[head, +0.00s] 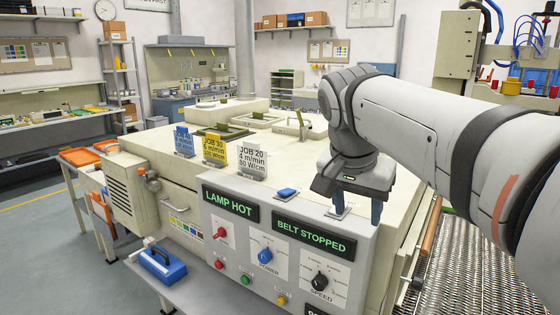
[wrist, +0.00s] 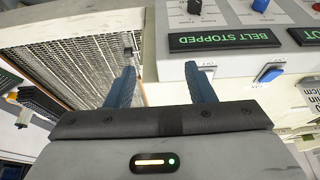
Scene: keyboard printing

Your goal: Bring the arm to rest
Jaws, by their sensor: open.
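My gripper (head: 352,205) hangs at the end of my arm, pointing down over the right end of the control panel (head: 225,240). Its two blue fingers also show in the wrist view (wrist: 161,72), spread apart with nothing between them. In the head view the fingers are partly hidden by the gripper body. A small pale plate (head: 338,212) on the panel top lies beside a finger; I cannot tell whether they touch.
The panel shows "LAMP HOT" (head: 231,204) and "BELT STOPPED" (head: 314,238), with knobs and a blue button (head: 287,192). Job cards (head: 215,150) stand left of the gripper. A mesh belt (head: 465,280) lies to the right.

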